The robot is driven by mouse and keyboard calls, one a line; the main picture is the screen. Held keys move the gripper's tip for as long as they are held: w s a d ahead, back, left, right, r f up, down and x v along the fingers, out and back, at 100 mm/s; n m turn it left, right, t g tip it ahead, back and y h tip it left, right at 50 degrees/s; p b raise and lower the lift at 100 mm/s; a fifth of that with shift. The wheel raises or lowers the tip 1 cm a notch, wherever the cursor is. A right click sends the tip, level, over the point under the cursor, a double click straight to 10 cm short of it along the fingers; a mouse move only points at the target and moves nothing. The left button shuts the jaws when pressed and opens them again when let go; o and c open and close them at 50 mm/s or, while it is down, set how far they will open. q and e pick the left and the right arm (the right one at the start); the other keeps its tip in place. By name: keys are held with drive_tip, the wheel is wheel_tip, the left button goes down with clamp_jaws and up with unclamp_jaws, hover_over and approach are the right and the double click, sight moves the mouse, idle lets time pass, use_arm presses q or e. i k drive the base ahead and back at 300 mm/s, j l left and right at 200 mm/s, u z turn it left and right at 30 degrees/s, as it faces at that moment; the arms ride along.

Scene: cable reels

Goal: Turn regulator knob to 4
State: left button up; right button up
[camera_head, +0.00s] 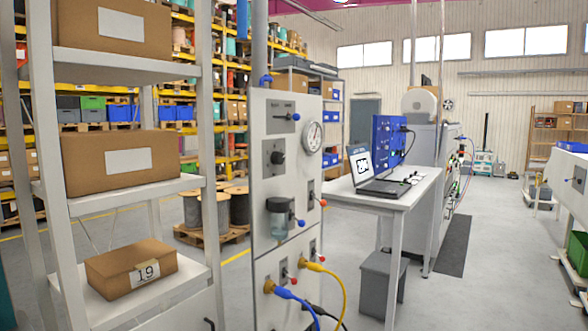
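A tall light-grey panel (262,125) stands near the middle of the head view. A small dark knob (278,158) sits on its front plate, which looks like the regulator knob. Its setting and any numbers around it are too small to read. A round white dial gauge (312,137) is on the panel to the right of the knob; its reading is not legible. A dark-topped clear bowl (280,217) hangs lower on the panel. Neither of my grippers is in view.
A blue-tipped lever (295,117) is above the knob; red-tipped levers (323,203) are lower down. Blue and yellow hoses (341,290) hang from the panel's bottom. A shelf with cartons (120,160) stands close at left. A laptop table (400,197) stands to the right, with open floor beyond.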

sight(277, 157)
drive_tip(key=i+l+u, duration=0.15)
drive_tip(key=i+l, duration=0.25)
drive_tip(key=i+l+u, duration=0.2)
drive_tip(key=i+l, duration=0.2)
drive_tip(key=l, duration=0.15)
